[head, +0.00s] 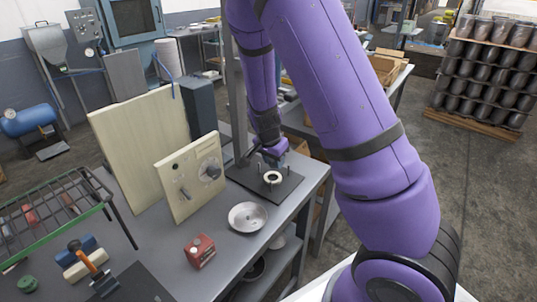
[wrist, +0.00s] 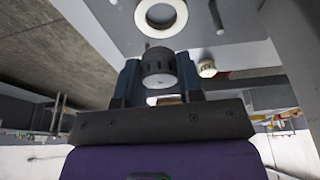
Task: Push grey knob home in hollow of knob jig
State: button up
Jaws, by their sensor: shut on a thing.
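The grey knob (wrist: 158,68) is dark and ribbed and sits between the two fingers of my gripper (wrist: 158,80) in the wrist view. My gripper is shut on it. The knob jig shows as a white ring (wrist: 160,17) around a hollow, beyond the knob in the wrist view. The knob appears apart from the ring, outside the hollow. In the head view the white ring (head: 272,178) is on a dark plate, with my gripper (head: 274,157) just behind and above it. The knob cannot be made out in the head view.
A cream panel (head: 190,178) with a dial stands left of the jig. A metal dish (head: 248,217) and a red box (head: 200,251) are nearer on the grey table (head: 160,245). A green rack (head: 50,215) is at the far left. Short pegs stand near the ring.

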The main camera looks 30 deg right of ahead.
aim_at(273, 180)
jog(key=shift+w, duration=0.3)
jog(key=shift+f, duration=0.15)
jog(key=shift+f, duration=1.95)
jog(key=shift+f, duration=0.45)
jog(key=shift+r, duration=0.4)
jog(key=shift+f, duration=0.4)
dwell(1.1)
jog(key=o, duration=1)
